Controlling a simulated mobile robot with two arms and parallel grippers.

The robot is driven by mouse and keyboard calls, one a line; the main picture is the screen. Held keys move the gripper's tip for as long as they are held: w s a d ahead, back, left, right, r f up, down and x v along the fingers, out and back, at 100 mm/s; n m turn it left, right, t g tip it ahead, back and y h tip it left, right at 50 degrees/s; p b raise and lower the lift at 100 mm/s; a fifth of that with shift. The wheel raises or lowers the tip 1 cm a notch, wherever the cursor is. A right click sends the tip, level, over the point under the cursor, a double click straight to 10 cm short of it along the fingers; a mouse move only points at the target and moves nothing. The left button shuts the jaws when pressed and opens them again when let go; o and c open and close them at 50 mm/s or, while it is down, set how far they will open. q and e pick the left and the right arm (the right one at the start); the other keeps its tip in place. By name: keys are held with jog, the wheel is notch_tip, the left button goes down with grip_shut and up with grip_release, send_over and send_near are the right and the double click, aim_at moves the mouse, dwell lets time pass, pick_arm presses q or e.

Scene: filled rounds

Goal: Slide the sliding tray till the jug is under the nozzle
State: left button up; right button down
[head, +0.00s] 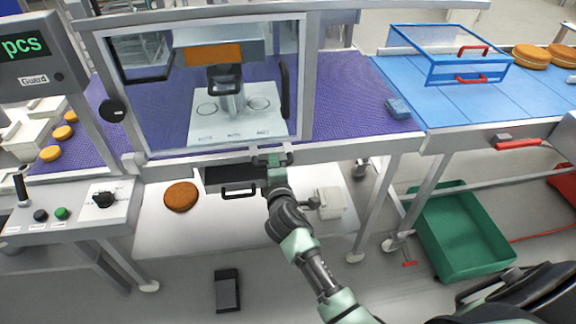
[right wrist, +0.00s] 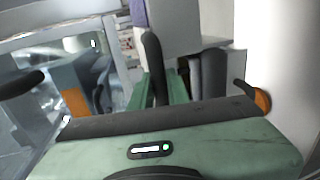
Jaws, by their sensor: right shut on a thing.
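My right gripper (head: 272,160) is at the lower front edge of the machine's window frame, right of a dark drawer-like part (head: 225,176) with a black handle. Behind the window a dark head with a grey cylinder (head: 232,103), perhaps the nozzle, stands over a pale plate (head: 205,127) with ring marks. I cannot make out a jug, nor tell which part is the sliding tray. My left gripper is not in view.
A brown round (head: 181,197) lies on the white lower shelf, left of the drawer. A pale block (head: 329,204) is right of my arm. A purple belt (head: 345,112) runs behind. A green crate (head: 459,235) stands at the right, a control panel (head: 70,212) at the left.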

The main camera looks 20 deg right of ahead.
jog(key=shift+w+a+f, duration=0.1)
jog(key=shift+a, duration=0.5)
jog(key=c, duration=1.4)
grip_release()
jog(key=shift+o, duration=0.2)
jog(key=v, duration=0.8)
jog(key=shift+b, duration=0.45)
jog(key=shift+w, duration=0.1)
